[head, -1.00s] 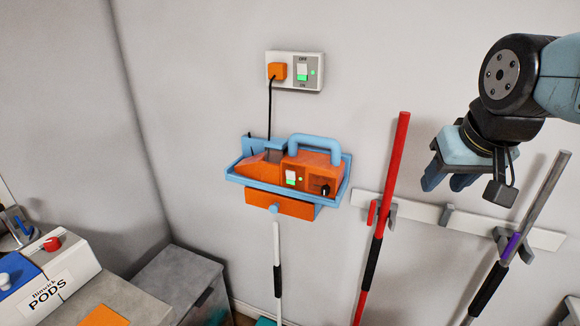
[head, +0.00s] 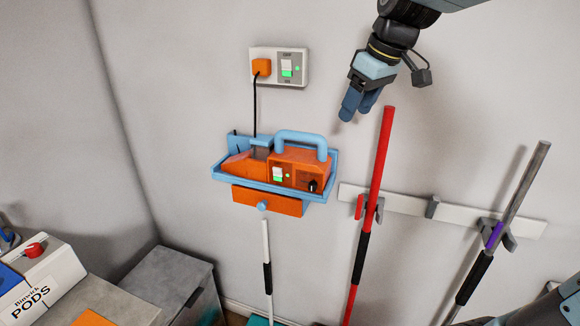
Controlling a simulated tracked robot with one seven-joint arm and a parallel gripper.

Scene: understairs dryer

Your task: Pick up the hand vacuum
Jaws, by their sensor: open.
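The hand vacuum (head: 300,166) is orange with a light blue loop handle (head: 301,138) on top. It sits in a blue wall tray (head: 258,190) with an orange drawer-like front (head: 268,201) below. A small green-lit switch shows on its side. My gripper (head: 357,106) is open and empty, with its blue fingers pointing down. It is up and to the right of the handle in the picture, apart from it. How far it is from the wall is hard to tell.
A wall socket (head: 291,68) with an orange plug (head: 261,68) and black cord is above the tray. A red pole (head: 384,150) stands close right of the tray, and a grey pole (head: 524,185) hangs on the white rail (head: 405,207). A white pole (head: 266,250) is below.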

